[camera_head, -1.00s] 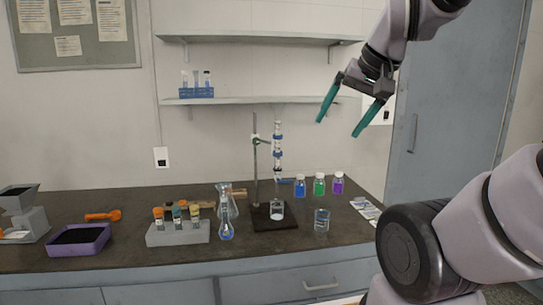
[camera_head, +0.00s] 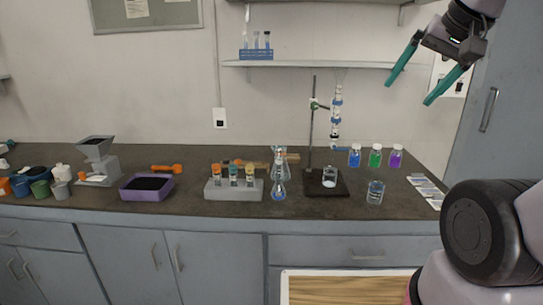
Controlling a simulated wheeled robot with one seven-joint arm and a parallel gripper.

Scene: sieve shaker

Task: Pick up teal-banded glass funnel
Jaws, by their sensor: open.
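An item with a teal cap or band (camera_head: 232,169) stands upright in the middle of a grey rack (camera_head: 217,192) on the dark countertop, between an orange-topped and a yellow-topped one. It is too small to tell whether it is the glass funnel; no other teal-banded piece shows clearly. My gripper (camera_head: 409,94) is at the upper right, its two teal fingers spread and pointing down-left. It is empty, above the level of the counter and far to the right of the rack.
A ring stand (camera_head: 313,130) with a blue-banded glass column stands right of the flasks (camera_head: 280,187). A purple tray (camera_head: 147,188) is left of the rack. A shelf (camera_head: 290,64) runs above.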

